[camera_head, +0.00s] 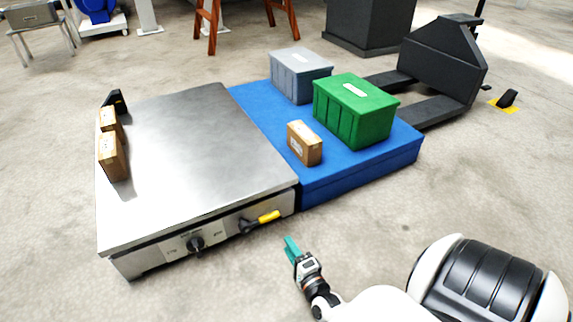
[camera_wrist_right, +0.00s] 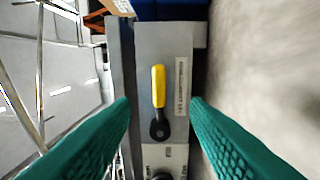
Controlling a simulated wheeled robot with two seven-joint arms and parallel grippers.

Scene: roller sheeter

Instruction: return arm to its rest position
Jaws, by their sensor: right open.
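My right gripper (camera_head: 291,248) is in front of the steel sheeter table (camera_head: 190,150), near its front right corner, over the floor. Its green fingers are spread apart with nothing between them; in the right wrist view (camera_wrist_right: 160,125) they frame the yellow-handled lever. The lever (camera_head: 265,218) sticks out of the sheeter's front panel and points to the right in the head view. In the right wrist view its yellow handle (camera_wrist_right: 158,85) lies between the fingers, farther off, and looks untouched. My left gripper is not in view.
A black knob (camera_head: 195,243) sits left of the lever. Small cartons (camera_head: 111,157) stand on the table's left side. A blue platform (camera_head: 330,175) holds a green crate (camera_head: 357,122), a grey crate (camera_head: 290,80) and a carton (camera_head: 312,148). The front floor is clear.

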